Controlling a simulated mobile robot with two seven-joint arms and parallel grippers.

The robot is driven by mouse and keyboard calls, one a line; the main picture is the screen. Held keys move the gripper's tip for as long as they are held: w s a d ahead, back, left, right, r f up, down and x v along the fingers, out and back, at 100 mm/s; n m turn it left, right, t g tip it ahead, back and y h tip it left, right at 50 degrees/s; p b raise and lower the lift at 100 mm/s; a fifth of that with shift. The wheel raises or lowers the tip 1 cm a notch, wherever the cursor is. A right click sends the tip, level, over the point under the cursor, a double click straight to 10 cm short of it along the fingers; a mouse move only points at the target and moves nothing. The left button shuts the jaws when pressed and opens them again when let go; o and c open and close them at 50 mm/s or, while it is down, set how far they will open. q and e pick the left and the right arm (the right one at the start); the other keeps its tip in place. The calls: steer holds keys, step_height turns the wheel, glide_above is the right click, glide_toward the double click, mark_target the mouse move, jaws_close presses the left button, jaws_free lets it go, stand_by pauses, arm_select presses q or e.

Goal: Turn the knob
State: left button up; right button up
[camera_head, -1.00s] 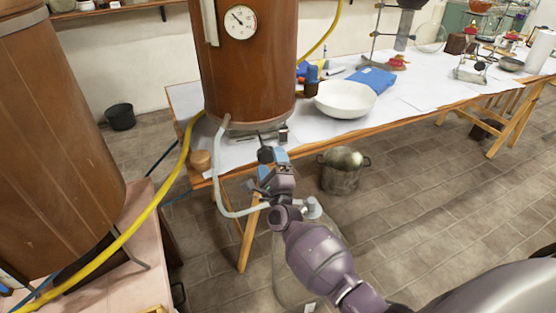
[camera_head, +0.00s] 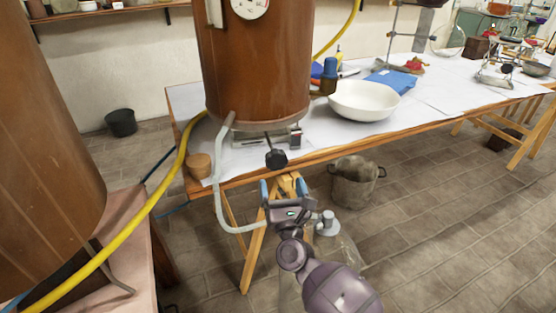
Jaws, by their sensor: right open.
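A gap shows between the fingertips and the knob. My left gripper is not in view.
A pale hose (camera_head: 219,190) loops down from the tank, left of my right gripper. A white bowl (camera_head: 363,100) stands on the table (camera_head: 440,104) to the right. A metal pot (camera_head: 354,183) and a glass vessel are below. A yellow hose (camera_head: 130,221) crosses the left side.

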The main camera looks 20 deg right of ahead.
mark_target(277, 164)
steer(key=x, duration=0.8)
steer(key=c, duration=0.9)
